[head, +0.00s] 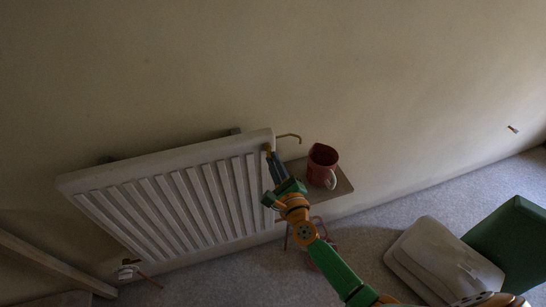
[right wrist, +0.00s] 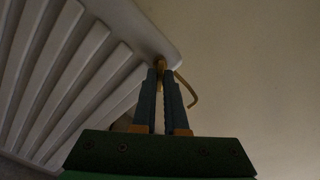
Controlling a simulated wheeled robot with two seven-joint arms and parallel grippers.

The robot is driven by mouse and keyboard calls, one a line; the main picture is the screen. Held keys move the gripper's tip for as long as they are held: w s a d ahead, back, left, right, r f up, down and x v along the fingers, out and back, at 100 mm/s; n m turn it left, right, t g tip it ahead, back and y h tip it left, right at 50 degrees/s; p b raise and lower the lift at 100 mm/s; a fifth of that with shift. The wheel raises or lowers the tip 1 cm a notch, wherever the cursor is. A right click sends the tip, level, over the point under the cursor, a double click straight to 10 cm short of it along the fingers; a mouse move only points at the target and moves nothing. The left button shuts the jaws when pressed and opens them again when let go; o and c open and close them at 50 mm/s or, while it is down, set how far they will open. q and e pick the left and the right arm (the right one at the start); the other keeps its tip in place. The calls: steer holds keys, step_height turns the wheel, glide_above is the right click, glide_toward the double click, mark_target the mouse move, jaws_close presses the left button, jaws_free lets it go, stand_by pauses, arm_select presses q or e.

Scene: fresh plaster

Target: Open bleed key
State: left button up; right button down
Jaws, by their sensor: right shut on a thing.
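The white ribbed radiator (head: 175,190) hangs on the wall, left of centre in the head view. It also fills the left of the right wrist view (right wrist: 75,85). My right gripper (head: 269,152) reaches up to its top right corner. In the right wrist view the two dark fingers (right wrist: 161,70) are shut on a small brass-coloured piece, the bleed key (right wrist: 161,62), at the radiator's corner. The fingers hide most of the key, so its angle cannot be told. My left gripper is not in view.
A thin bent brass-coloured rod (head: 289,136) sticks out beside the radiator's corner. A valve with a copper pipe (head: 126,271) sits at lower left.

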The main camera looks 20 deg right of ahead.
steer(key=n+p, duration=0.2)
steer(key=n, duration=0.8)
steer(key=shift+p, duration=0.35)
steer(key=c, duration=0.8)
jaws_free()
steer(key=shift+s, duration=0.1)
steer(key=s+p, duration=0.3)
steer(key=s, duration=0.9)
steer(key=shift+d, duration=0.25)
